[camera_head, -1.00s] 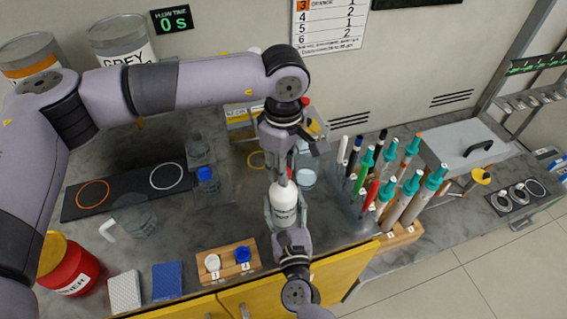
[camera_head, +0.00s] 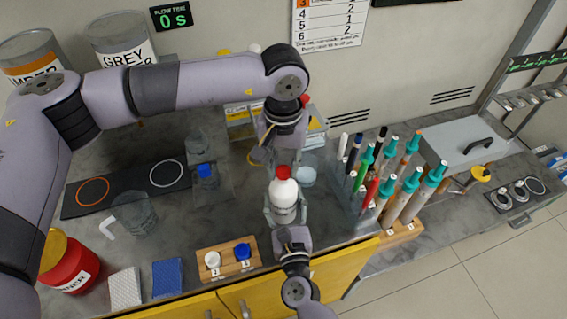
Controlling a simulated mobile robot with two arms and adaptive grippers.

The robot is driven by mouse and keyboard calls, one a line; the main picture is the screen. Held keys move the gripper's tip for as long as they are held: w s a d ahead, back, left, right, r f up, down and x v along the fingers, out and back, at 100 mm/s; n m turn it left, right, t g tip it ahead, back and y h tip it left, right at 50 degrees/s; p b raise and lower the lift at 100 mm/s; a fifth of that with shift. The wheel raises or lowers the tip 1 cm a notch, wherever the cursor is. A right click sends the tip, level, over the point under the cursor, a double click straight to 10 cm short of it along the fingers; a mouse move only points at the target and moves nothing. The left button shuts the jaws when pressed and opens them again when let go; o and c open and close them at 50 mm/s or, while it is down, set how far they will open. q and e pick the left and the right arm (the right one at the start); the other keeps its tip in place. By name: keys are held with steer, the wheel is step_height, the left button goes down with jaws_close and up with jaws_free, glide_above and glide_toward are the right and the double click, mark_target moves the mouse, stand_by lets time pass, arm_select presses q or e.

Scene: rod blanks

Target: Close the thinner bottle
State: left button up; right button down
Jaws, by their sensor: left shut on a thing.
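The thinner bottle (camera_head: 285,198) is white and stands upright near the front of the counter; its label is too small to read. A red cap (camera_head: 283,172) sits at its top. My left gripper (camera_head: 282,161) points down from above, right at the cap, and is shut on it; its fingertips are partly hidden. Whether the cap is seated tight I cannot tell. My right gripper (camera_head: 285,215) comes from the front edge, with a finger on each side of the bottle's lower body, shut on it.
A rack of pens and teal-topped tubes (camera_head: 390,190) stands close on the right. A clear beaker (camera_head: 134,214) and a red can (camera_head: 68,264) are at left. A wooden block with white and blue caps (camera_head: 228,263) lies at the front. A pale round container (camera_head: 306,177) stands behind the bottle.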

arm_select(q)
steer(key=m, duration=0.9)
steer(key=o, duration=0.7)
steer(key=shift+r, duration=2.3)
steer(key=shift+c, duration=0.5)
